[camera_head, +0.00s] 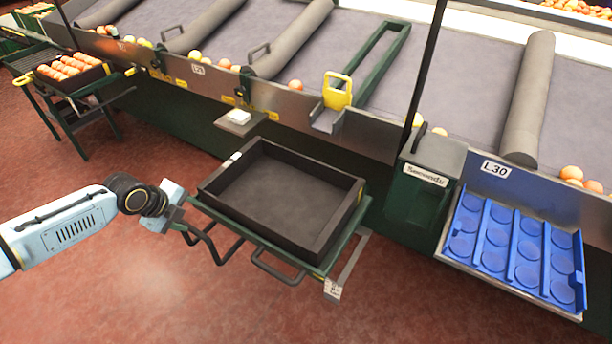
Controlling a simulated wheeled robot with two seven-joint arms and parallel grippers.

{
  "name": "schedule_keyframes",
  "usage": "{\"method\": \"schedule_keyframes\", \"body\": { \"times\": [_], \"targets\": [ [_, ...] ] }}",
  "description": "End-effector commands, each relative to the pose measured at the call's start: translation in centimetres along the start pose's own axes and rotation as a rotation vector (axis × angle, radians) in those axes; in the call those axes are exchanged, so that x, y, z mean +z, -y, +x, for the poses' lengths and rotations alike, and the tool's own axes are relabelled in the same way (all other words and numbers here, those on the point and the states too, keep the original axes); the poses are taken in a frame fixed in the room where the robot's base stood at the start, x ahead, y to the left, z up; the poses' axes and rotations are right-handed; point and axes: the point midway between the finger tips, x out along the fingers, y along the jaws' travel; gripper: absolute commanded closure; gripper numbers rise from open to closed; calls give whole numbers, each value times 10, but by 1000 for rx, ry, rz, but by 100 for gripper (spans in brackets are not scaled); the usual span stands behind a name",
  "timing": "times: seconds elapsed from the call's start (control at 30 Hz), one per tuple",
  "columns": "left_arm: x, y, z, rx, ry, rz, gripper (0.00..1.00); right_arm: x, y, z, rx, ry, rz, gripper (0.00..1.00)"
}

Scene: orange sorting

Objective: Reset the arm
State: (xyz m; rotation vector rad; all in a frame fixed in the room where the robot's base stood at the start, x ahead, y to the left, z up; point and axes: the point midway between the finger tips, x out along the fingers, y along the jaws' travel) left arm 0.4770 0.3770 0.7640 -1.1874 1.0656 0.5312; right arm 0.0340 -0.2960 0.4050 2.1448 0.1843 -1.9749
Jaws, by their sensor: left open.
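My left arm comes in from the left edge, light blue with a black wrist joint. My left gripper (192,232) is at the left side of the black tray, with its dark fingers spread and nothing seen between them. The black tray (335,238) is empty and rests on a green cart frame (275,265). The fingers are close to the cart's left corner; I cannot tell whether they touch it. My right arm and gripper do not show.
A sorting line with grey rollers (290,40) and several oranges (295,85) runs along the back. A blue cup tray (510,245) is at the right, beside a dark green box (425,185). A crate of oranges (70,68) stands at the far left. The red floor in front is clear.

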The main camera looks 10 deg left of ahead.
Motion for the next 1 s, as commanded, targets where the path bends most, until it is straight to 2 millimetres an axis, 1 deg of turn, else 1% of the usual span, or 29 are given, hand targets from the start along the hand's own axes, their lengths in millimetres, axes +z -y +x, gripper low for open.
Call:
{"method": "schedule_keyframes", "body": {
  "times": [0.03,0.1,0.57,0.67,0.73,0.77,0.87,0.9,0.97,1.0],
  "targets": [
    [0,2,-4,0,0,0,45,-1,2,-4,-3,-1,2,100],
    [0,3,-5,0,0,0,45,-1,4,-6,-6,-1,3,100],
    [0,2,-5,0,0,0,45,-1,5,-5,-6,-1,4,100],
    [-7,2,-3,3,-9,-5,45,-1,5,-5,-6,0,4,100],
    [-24,-2,2,11,-30,-22,45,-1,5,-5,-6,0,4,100],
    [-36,-4,5,18,-44,-36,45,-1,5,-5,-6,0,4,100],
    [-92,-14,14,43,-100,-113,45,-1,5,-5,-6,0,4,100],
    [-121,-20,16,56,-125,-165,45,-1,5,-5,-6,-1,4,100],
    [-166,-30,14,74,-154,-267,45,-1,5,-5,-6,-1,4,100],
    [-191,-35,9,83,-164,-348,45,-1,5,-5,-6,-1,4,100]
  ]
}}
